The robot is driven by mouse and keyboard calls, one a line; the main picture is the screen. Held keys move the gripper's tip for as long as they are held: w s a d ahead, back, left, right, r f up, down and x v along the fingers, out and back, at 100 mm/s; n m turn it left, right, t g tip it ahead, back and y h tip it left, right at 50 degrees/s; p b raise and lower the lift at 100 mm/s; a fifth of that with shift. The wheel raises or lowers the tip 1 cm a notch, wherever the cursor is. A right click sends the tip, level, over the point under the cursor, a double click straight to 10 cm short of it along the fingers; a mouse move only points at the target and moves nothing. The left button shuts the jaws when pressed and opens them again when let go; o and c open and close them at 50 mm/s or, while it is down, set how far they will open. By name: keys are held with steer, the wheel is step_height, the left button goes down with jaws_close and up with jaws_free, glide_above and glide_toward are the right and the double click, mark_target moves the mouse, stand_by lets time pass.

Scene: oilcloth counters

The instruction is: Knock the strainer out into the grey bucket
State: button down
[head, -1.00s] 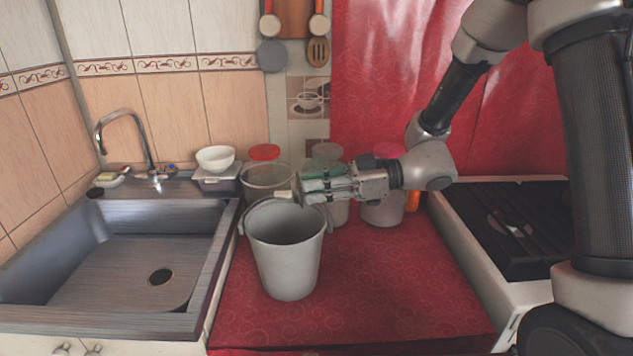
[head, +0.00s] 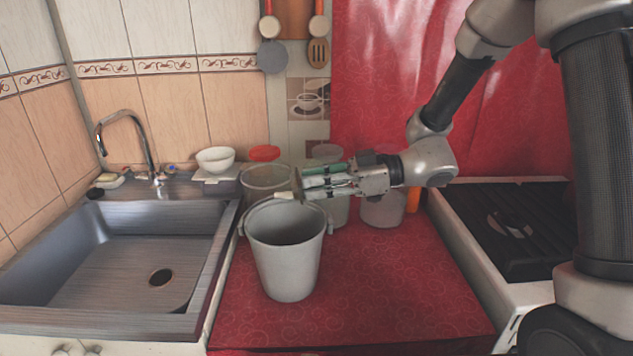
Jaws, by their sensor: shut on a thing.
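The grey bucket (head: 285,258) stands upright on the red oilcloth, its mouth open upward. My gripper (head: 304,186) reaches in from the right, level, just above the bucket's back right rim. It is shut on the strainer, of which a short pale piece (head: 284,195) sticks out left of the fingertips, over the bucket's mouth. A see-through grey round form (head: 266,178) shows behind the bucket's back rim. I cannot tell whether it is the strainer's bowl or a jar. The bucket's floor and any contents are hidden.
A metal sink (head: 120,265) lies left, with a white bowl (head: 215,159) behind it. Lidded jars, one with a red lid (head: 264,152), stand close behind the bucket. A stove (head: 515,225) is at right. The red oilcloth (head: 390,290) right of the bucket is clear.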

steer(key=shift+f, duration=0.55)
